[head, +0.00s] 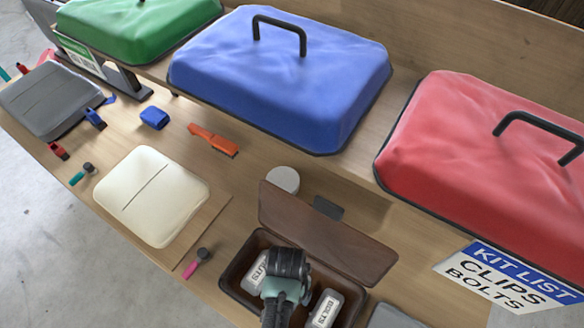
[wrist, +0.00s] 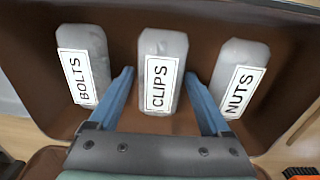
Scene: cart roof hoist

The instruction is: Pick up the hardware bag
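Three pale packets lie in a row in an open brown box (head: 232,268), labelled BOLTS (wrist: 83,65), CLIPS (wrist: 161,75) and NUTS (wrist: 240,75). None is labelled "hardware bag". In the head view the NUTS packet (head: 257,270) and the BOLTS packet (head: 324,309) show on either side of my gripper, which hides the CLIPS packet. My gripper (wrist: 158,77) points down into the box. Its blue fingers are apart, one on each side of the CLIPS packet, with gaps visible in the wrist view. Whether the fingertips reach packet height is unclear.
The box's brown lid (head: 330,238) stands raised behind my gripper. A sign (head: 510,280) reads KIT LIST, CLIPS, BOLTS. Blue (head: 280,85), red (head: 470,150) and green (head: 135,25) handled covers line the back. A cream pad (head: 150,195) and small tools lie left.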

